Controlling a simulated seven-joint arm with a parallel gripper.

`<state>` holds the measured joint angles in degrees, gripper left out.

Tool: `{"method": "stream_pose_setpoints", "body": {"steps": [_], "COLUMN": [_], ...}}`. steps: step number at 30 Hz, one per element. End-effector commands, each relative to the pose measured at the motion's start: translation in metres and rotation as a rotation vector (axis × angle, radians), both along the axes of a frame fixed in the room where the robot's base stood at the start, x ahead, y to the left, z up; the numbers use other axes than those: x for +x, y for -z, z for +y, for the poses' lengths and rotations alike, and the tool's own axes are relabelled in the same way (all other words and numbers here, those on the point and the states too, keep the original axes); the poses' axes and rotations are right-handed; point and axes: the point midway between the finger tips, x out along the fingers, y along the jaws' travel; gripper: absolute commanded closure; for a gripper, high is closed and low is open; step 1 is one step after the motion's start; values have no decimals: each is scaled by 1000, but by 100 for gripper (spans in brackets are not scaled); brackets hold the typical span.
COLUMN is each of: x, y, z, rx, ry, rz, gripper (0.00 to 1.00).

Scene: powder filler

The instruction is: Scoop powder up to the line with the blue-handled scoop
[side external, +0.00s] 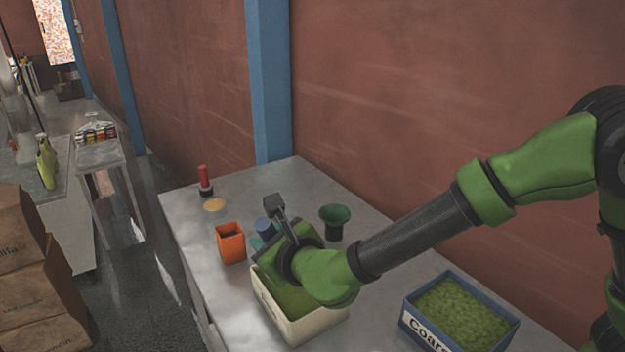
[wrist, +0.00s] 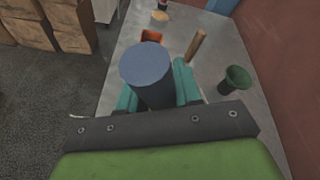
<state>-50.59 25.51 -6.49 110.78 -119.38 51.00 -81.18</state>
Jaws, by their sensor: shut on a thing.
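My gripper (side external: 268,236) is over the far end of a cream bin (side external: 312,324) that holds green powder (side external: 292,300). In the wrist view my gripper (wrist: 158,92) has its teal fingers on both sides of a blue cylindrical handle (wrist: 147,66), shut on it. The handle top also shows in the side external view (side external: 263,226). The scoop's bowl is hidden below the gripper, so I cannot tell whether it touches or holds powder. An orange square cup (side external: 231,243) stands just left of the bin; it partly shows in the wrist view (wrist: 151,36). No fill line is visible.
A blue bin labelled "Coars…" (side external: 462,312), with green powder, stands at right. A dark green funnel-shaped cup (side external: 334,221) is behind my gripper. A brown wooden handle (wrist: 195,46) rises nearby. A red-and-black object (side external: 204,181) and pale disc (side external: 214,205) are at the table's far end.

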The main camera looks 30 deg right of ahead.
Motion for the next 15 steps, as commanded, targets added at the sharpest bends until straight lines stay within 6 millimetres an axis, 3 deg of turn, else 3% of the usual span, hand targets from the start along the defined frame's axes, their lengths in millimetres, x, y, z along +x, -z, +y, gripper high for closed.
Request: {"method": "stream_pose_setpoints", "body": {"steps": [15], "x": [0], "y": [53], "z": [0], "rx": [-1], "ry": [0], "rz": [1], "gripper": [100]}}
